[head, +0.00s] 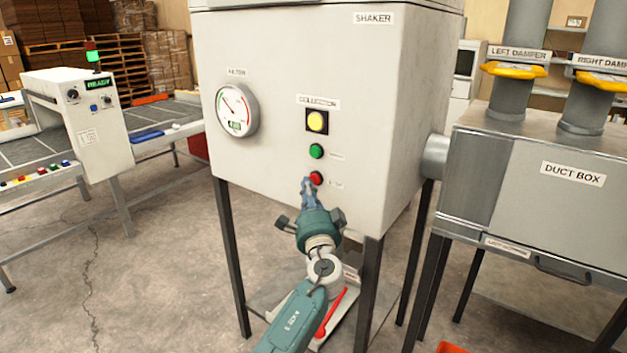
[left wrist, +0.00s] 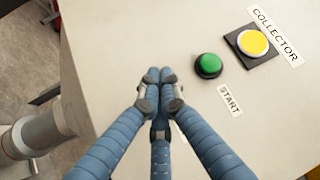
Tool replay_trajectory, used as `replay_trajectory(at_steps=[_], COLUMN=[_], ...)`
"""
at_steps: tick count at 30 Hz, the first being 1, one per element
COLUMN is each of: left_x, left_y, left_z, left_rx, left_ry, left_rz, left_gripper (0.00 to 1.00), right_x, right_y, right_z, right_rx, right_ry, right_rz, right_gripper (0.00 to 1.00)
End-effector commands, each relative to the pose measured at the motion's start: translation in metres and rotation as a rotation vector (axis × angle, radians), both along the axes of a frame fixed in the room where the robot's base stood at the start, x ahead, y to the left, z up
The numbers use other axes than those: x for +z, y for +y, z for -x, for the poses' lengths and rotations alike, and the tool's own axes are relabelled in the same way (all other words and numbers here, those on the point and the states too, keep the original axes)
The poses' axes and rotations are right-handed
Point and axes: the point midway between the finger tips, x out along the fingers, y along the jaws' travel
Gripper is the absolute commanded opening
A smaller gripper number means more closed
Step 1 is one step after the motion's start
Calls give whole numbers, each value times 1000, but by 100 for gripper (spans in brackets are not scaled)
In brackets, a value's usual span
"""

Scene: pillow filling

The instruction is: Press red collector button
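The red button (head: 317,178) is on the front of the white shaker cabinet (head: 290,60), below the green start button (head: 316,151) and the yellow collector lamp (head: 317,121). My left gripper (head: 307,181) points at the panel with its fingertips right at the red button, overlapping its left edge. I cannot tell whether they touch it. In the left wrist view the blue fingers (left wrist: 156,80) are closed together with nothing visible between them, and the red button is hidden. The green button (left wrist: 208,66) and yellow lamp (left wrist: 252,42) show to the right there. My right gripper is not in view.
A round filter gauge (head: 237,110) is on the cabinet's left. A grey duct box (head: 560,180) with yellow-ringed dampers stands at right, joined by a pipe (head: 436,157). A conveyor table with a control box (head: 80,120) is at left. Open floor lies between.

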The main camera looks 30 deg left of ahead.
Motion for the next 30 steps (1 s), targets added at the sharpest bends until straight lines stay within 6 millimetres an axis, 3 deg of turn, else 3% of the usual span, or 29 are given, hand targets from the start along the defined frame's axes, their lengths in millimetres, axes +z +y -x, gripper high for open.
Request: replay_trajectory(at_steps=[14, 30], left_x=[0, 1], left_y=[1, 5], left_z=[9, 54], left_rx=[1, 2], left_ry=[0, 0], left_rz=[0, 1], left_gripper=[0, 0], right_x=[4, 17], right_y=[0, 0], right_z=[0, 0], right_rx=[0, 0], right_ry=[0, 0], right_rz=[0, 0], right_gripper=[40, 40])
